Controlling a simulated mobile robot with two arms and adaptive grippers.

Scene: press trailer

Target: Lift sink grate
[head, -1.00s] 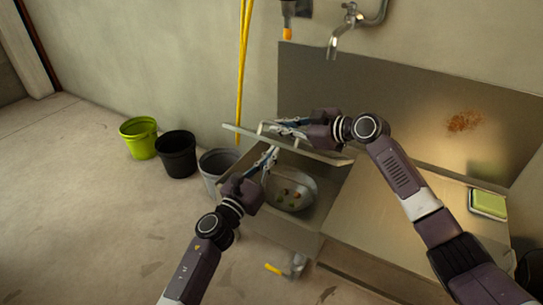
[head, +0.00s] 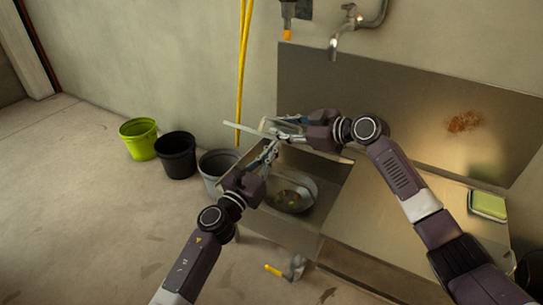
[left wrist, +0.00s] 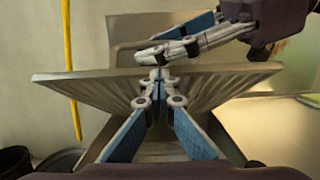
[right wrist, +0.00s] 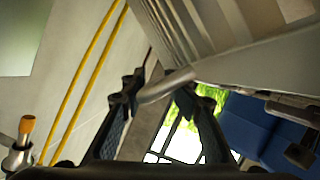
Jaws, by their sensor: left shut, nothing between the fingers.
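The sink grate (head: 240,129) is a pale metal panel raised and tilted over the sink basin (head: 323,192). Its slatted underside shows in the left wrist view (left wrist: 85,88). My right gripper (head: 280,122) is shut on the grate's handle, a curved bar (right wrist: 166,86) between its fingers in the right wrist view. My left gripper (head: 272,150) is shut and empty, with its tips close under the grate (left wrist: 158,80). I cannot tell whether they touch it. The arms hide part of the grate.
A metal bowl (head: 291,192) with small bits lies in the basin. A tap (head: 340,38) is above. Green (head: 139,138), black (head: 176,154) and grey buckets (head: 215,165) stand left.

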